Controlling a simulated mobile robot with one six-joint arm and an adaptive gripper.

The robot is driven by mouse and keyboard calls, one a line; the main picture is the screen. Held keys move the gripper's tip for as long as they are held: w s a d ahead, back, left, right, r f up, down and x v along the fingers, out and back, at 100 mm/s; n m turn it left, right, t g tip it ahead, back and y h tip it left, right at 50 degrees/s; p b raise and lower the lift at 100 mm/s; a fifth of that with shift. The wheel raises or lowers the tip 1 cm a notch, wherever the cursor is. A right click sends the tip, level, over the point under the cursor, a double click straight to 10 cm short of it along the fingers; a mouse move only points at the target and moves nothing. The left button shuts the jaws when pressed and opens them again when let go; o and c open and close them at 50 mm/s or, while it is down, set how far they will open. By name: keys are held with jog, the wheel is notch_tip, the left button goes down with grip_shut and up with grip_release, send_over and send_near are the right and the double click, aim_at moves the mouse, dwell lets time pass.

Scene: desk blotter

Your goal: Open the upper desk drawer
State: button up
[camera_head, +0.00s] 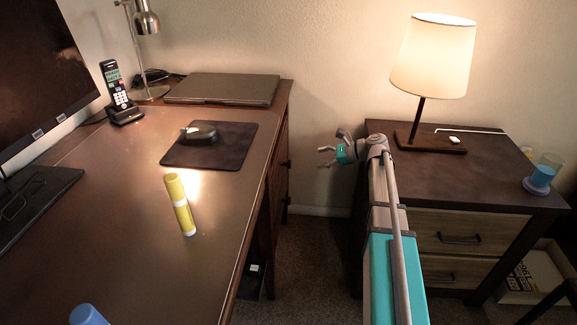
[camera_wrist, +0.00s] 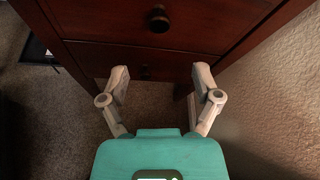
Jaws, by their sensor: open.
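The desk (camera_head: 130,240) has dark red-brown drawer fronts on its right side, seen edge-on in the head view. In the wrist view the upper drawer (camera_wrist: 215,22) has a dark round knob (camera_wrist: 158,19); its front looks flush and shut. In the head view my gripper (camera_head: 331,149) is right of the desk, apart from the drawer fronts.
A nightstand (camera_head: 490,185) with a lit lamp (camera_head: 433,60) and a blue-based cup (camera_head: 541,178) stands right, close to my arm. The desktop holds a yellow glue stick (camera_head: 180,204), mouse pad (camera_head: 232,147) and laptop (camera_head: 222,88). Carpeted floor separates desk and nightstand; a wall (camera_wrist: 270,110) is close right.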

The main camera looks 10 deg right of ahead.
aim_at(289, 164)
jog(key=b+x, duration=0.4)
jog(key=x, duration=0.8)
jog(key=shift+a, duration=0.1)
jog(key=shift+c, duration=0.2)
grip_shut()
